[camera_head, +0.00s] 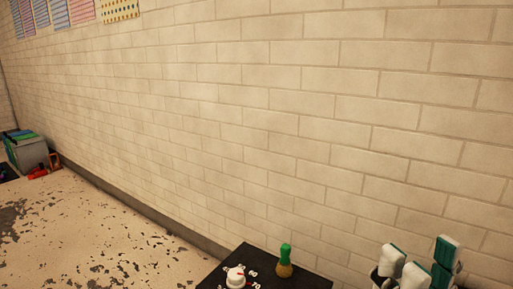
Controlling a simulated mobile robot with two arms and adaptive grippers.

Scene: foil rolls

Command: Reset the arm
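My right gripper (420,256) shows at the lower right corner. Its white fingers have dark green pads and stand apart, with bare wall between the tips. I see nothing held between them. The lower part of this gripper and the rest of the arm are cut off by the bottom edge. My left gripper is out of view. No foil rolls are visible.
A pale brick wall (270,120) stands behind. A grey bin (27,153) is far left on the stained floor (90,235).

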